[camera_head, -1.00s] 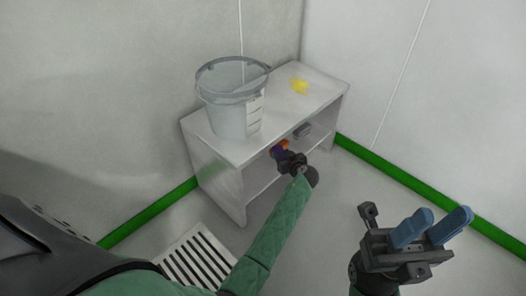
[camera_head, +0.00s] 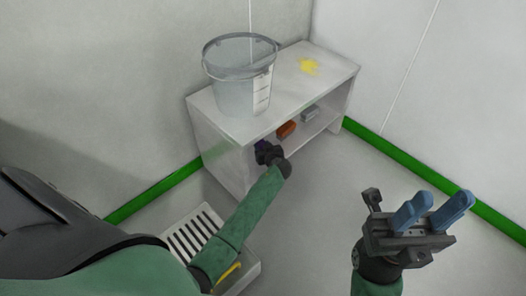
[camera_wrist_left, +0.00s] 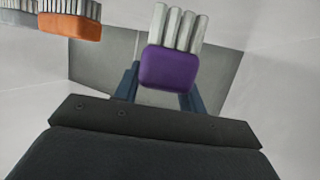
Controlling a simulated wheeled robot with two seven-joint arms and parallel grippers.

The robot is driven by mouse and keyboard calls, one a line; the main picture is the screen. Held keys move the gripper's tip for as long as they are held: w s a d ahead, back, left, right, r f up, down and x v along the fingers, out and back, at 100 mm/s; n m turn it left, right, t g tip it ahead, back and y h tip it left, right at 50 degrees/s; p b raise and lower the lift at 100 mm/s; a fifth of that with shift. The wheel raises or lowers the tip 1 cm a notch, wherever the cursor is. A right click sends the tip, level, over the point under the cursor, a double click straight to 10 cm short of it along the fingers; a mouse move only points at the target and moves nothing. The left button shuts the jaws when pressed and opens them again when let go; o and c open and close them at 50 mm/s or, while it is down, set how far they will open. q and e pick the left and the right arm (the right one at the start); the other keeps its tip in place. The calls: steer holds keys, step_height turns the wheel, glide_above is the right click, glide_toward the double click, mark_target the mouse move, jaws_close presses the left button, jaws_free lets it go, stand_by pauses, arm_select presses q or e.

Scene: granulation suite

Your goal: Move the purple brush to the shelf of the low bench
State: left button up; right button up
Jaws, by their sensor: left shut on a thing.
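The purple brush (camera_wrist_left: 170,69) with pale bristles is between the blue fingers of my left gripper (camera_wrist_left: 160,88) in the left wrist view, and the gripper is shut on it. In the head view the brush (camera_head: 262,146) is a small purple patch, mostly hidden behind the gripper (camera_head: 266,152), at the front opening of the low bench (camera_head: 222,150). I cannot tell whether the brush touches the bench shelf (camera_head: 318,124). My right gripper (camera_head: 430,212) is open and empty at the lower right, its blue fingers apart.
An orange brush (camera_head: 286,129) and a grey brush (camera_head: 310,114) sit on the shelf, to the right of my left gripper. A clear bucket (camera_head: 238,90) and a yellow patch (camera_head: 309,66) are on the bench top.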

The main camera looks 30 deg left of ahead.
arm_select(q)
steer(key=shift+f, duration=1.05)
steer(key=shift+f+b, duration=0.15)
steer(key=shift+b, duration=0.2)
steer(key=o, duration=1.1)
steer(key=shift+r, duration=0.2)
steer(key=p+v, duration=0.2)
steer(key=v, duration=1)
steer(key=shift+p, duration=0.35)
